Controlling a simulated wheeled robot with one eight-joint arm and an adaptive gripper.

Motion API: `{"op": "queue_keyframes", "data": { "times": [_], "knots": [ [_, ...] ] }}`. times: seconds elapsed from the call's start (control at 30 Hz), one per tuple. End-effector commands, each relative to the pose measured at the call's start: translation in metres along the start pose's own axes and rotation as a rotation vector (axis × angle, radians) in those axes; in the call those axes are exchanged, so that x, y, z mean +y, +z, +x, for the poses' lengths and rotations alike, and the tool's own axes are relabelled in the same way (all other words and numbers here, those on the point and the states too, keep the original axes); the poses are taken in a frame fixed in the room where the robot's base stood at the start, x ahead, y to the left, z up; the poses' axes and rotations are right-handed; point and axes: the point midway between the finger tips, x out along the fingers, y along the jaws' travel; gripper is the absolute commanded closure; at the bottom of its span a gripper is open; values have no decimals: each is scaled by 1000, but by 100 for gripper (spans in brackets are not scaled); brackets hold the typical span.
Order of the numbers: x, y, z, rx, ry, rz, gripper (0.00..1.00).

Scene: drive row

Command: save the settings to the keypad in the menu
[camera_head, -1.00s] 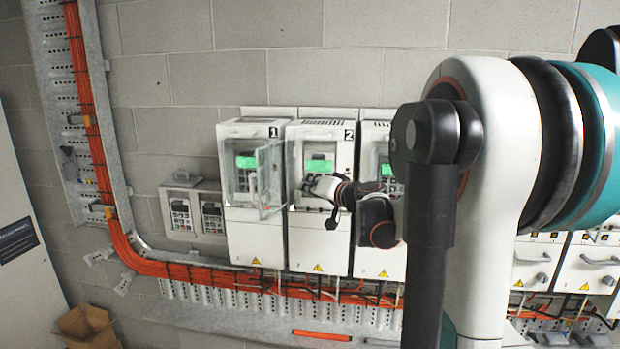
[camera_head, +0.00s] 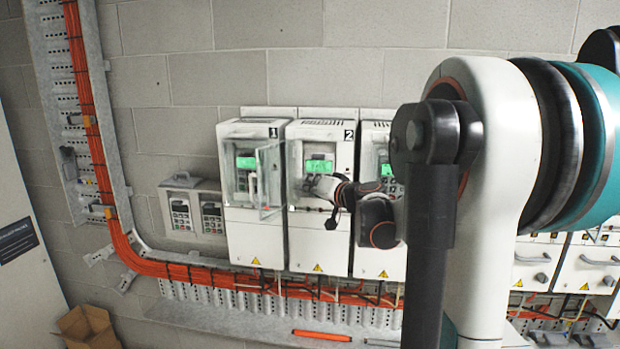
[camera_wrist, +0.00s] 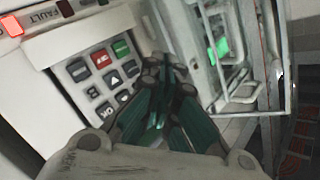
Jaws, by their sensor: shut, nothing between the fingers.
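Drive 2 (camera_head: 341,135) is a white wall unit with a lit green display (camera_head: 319,164). Its keypad (camera_wrist: 102,72) fills the left of the wrist view, with red, green and dark buttons, some marked with arrows. My gripper (camera_head: 310,184) is at the front of drive 2, just below the display. In the wrist view my gripper (camera_wrist: 168,65) is shut and empty, its fingertips beside the keypad's right-hand buttons. I cannot tell whether they touch a button. The fingers hide part of the keypad. The text on the display is too small to read.
Drive 1 (camera_head: 254,225) stands to the left with its clear door (camera_head: 271,178) swung open beside my gripper. A third drive (camera_head: 378,262) is to the right, partly behind my arm. Two spare keypads (camera_head: 195,213) hang at the left. Orange cables (camera_head: 200,276) run below.

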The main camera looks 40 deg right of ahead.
Motion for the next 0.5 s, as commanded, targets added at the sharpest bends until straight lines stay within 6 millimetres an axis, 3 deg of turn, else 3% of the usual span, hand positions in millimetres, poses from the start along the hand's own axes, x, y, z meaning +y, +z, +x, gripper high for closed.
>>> {"op": "queue_keyframes", "data": {
  "times": [0.5],
  "knots": [
    [4, -5, 6, 0, 0, 0, 100]
  ]
}}
